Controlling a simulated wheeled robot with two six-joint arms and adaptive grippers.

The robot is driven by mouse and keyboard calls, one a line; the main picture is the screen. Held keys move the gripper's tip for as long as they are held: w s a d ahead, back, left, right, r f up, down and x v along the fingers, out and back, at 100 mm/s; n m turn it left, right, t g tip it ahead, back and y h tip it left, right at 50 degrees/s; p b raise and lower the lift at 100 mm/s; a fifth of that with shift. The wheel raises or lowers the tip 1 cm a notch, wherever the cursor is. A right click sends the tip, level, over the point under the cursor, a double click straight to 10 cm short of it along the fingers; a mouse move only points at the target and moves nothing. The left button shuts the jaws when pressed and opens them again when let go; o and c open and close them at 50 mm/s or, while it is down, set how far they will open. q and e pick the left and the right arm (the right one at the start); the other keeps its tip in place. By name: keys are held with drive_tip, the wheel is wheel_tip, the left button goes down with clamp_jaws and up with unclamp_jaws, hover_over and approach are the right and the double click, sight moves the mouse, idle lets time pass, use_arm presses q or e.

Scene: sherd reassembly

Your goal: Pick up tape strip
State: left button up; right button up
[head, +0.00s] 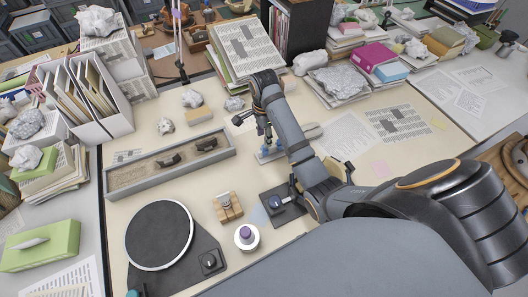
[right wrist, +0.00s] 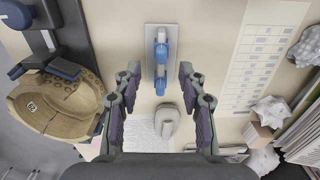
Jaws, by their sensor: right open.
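A narrow pale plate (right wrist: 161,33) with blue and white pieces (right wrist: 160,62) on it lies ahead of my right gripper in the right wrist view. These pieces look like the tape; a single strip cannot be told apart. In the head view the plate (head: 268,155) is partly hidden by my right arm. My right gripper (right wrist: 158,78) is open, its two fingers on either side of the plate's lower end in the wrist view, with nothing held between them. In the head view my right gripper (head: 256,130) hangs over the plate's left end. My left gripper is out of view.
A sand tray (head: 112,192) with dark sherds lies left of my right gripper. A round turntable (head: 160,235), a wooden block (head: 228,207) and a purple-topped jar (head: 246,237) stand in front. Paper stacks (head: 245,48) stand behind. A pale grey object (right wrist: 167,121) lies near the plate.

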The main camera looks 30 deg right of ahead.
drive_tip(key=shift+f+p, duration=0.3)
drive_tip(key=shift+f, duration=0.15)
wheel_tip(320, 180, down, 4)
drive_tip(key=shift+w+d+r, duration=0.1)
drive_tip(key=c, duration=0.8)
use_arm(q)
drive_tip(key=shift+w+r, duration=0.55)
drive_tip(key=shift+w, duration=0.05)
